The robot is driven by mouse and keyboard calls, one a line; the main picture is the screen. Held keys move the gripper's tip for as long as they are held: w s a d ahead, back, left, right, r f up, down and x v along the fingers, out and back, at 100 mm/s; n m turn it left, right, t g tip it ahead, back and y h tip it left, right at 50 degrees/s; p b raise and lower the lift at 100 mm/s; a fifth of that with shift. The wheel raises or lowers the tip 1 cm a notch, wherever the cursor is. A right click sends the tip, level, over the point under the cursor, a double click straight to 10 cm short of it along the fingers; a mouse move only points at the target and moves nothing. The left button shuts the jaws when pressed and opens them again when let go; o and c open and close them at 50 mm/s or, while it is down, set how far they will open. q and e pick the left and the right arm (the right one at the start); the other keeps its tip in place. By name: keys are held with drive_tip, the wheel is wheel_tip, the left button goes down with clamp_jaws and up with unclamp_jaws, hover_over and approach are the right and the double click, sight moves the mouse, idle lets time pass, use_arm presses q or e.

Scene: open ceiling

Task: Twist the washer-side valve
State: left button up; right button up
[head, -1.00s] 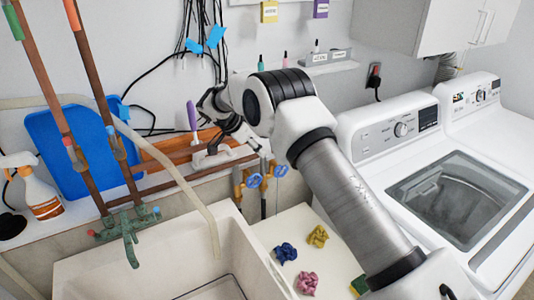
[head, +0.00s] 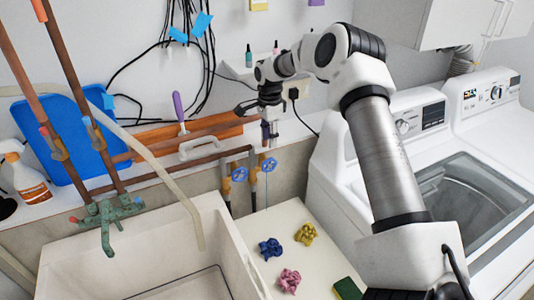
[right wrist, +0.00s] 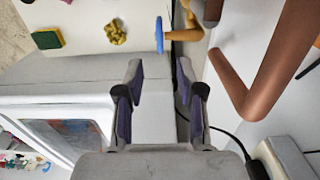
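The washer-side valve has a round blue handle (head: 269,164) on a brass body, at the end of a copper pipe above the white counter. Its blue handle (right wrist: 159,35) also shows edge-on in the right wrist view. A second blue-handled valve (head: 239,174) stands left of it. My right gripper (head: 270,136) points down just above the washer-side valve. In the right wrist view its two fingers (right wrist: 158,72) are spread with nothing between them, and the handle lies beyond the fingertips, apart from them. My left gripper is not in view.
The washer (head: 375,145) stands right, the sink (head: 150,260) left. Blue (head: 270,248), yellow (head: 305,233) and pink (head: 289,280) crumpled cloths lie on the counter.

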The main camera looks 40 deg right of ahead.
sight(268, 159)
drive_tip(key=f, duration=0.1)
drive_tip(key=f+p, duration=0.1)
drive_tip(key=shift+w+a+f, duration=0.15)
drive_tip(key=shift+a+f, duration=0.25)
drive_tip(key=f, duration=0.2)
drive_tip(key=d+f+p, duration=0.1)
drive_tip(key=f, duration=0.1)
drive_tip(key=shift+f, duration=0.25)
drive_tip(key=shift+a+r, duration=0.1)
drive_tip(key=shift+a, duration=0.15)
clamp_jaws()
